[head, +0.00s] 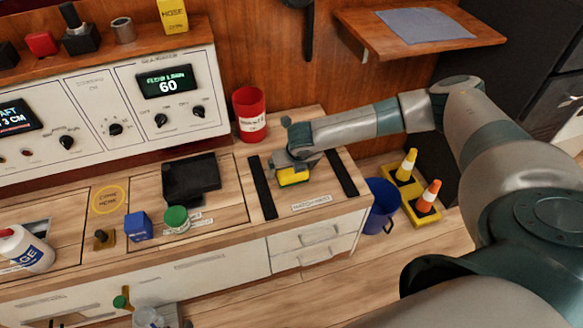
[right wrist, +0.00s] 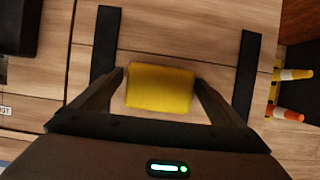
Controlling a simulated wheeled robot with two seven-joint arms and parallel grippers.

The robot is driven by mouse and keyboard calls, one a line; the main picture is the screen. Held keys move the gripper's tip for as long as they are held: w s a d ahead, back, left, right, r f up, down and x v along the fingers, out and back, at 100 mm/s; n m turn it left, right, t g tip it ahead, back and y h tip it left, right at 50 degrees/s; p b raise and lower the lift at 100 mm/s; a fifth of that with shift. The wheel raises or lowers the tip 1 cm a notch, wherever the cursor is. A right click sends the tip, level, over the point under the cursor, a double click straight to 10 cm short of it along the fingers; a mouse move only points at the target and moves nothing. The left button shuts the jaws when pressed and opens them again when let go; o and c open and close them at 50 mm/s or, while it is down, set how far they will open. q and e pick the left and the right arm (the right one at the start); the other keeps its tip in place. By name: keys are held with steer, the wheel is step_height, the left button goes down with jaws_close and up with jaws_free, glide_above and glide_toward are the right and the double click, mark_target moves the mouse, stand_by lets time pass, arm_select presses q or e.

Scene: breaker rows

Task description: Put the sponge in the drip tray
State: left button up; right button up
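The yellow sponge (head: 293,177) is on the wooden counter between two black strips, at the mat marked as watch-keep. My right gripper (head: 292,160) is over it, pointing down. In the right wrist view the sponge (right wrist: 160,87) fills the space between the two fingertips (right wrist: 160,76), one at each side edge. I cannot tell whether the fingers press on it or only stand beside it. A black tray (head: 192,178), apparently the drip tray, lies on the counter to the left of the sponge. My left gripper is not in view.
A red cup (head: 249,113) stands behind the sponge to the left. A green-lidded jar (head: 176,219) and a blue block (head: 138,226) stand in front of the black tray. A blue bin (head: 381,204) is on the floor to the right. The counter between tray and left strip is clear.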

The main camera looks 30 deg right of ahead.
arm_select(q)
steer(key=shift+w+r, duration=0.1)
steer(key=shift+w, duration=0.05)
arm_select(e)
steer(key=shift+r, duration=0.15)
steer(key=shift+r, duration=0.15)
steer(key=v, duration=0.3)
steer(key=shift+r+p, duration=0.3)
steer(key=shift+p, duration=0.1)
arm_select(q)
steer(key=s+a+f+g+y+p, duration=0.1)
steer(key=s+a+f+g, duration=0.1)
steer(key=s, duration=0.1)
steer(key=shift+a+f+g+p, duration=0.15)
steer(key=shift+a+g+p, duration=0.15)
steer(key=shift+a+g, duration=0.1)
arm_select(e)
steer(key=v, duration=0.8)
steer(key=shift+s+r, duration=0.2)
steer(key=shift+a, duration=0.1)
